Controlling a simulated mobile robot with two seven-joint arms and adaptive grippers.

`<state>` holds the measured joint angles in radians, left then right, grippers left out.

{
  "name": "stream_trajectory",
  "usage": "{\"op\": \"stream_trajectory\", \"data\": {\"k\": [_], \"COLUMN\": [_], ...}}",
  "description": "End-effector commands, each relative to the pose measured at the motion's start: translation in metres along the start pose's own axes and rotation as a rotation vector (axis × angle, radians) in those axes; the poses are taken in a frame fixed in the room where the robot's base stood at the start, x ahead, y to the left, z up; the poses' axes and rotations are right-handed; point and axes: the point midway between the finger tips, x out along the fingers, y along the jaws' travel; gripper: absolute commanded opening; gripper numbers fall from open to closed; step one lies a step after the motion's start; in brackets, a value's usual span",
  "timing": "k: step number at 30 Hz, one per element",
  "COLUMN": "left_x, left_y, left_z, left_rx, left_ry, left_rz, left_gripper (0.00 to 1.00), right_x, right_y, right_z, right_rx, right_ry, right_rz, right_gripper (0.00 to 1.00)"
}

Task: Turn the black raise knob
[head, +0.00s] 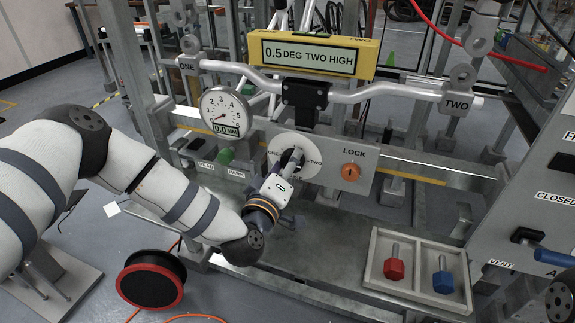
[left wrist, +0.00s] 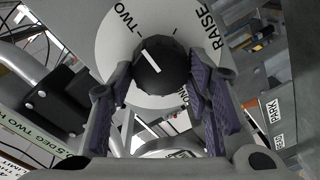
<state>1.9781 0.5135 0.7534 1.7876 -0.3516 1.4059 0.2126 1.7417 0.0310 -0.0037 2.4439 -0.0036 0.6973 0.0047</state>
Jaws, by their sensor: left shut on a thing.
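The black raise knob (left wrist: 161,65) sits on a round white dial (left wrist: 108,48) marked ONE, TWO and RAISE. A white line on its face points up and left in the left wrist view, roughly toward TWO. My right gripper is not in view.
A yellow display (head: 312,55) reads 0.5 DEG TWO HIGH. A gauge (head: 226,110) reads 0.0 MM. An orange LOCK knob (head: 350,172) is right of the dial, a green knob (head: 225,156) left. Below, a tray (head: 419,298) holds red and blue bolts.

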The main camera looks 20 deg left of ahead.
Motion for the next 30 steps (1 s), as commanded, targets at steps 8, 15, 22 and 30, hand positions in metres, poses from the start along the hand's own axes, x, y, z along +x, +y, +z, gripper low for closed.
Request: {"op": "stream_trajectory", "data": {"k": [8, 15, 22, 30], "left_x": [0.0, 0.0, -0.001, -0.053], "left_y": [0.0, 0.0, 0.0, 0.0], "left_z": [0.001, 0.001, 0.001, 0.001], "left_rx": [-0.003, -0.002, -0.002, -0.003], "left_ry": [-0.004, -0.003, -0.002, -0.007], "left_rz": [0.0, 0.0, 0.0, -0.002], "left_gripper": [0.17, 0.65, 0.65, 0.65], "right_x": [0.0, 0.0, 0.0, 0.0], "right_y": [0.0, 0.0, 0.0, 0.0], "right_z": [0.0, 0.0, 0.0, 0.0], "right_rx": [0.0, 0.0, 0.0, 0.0], "right_ry": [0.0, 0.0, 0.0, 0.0], "right_rz": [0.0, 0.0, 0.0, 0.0], "right_gripper": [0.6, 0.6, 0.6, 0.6]}}
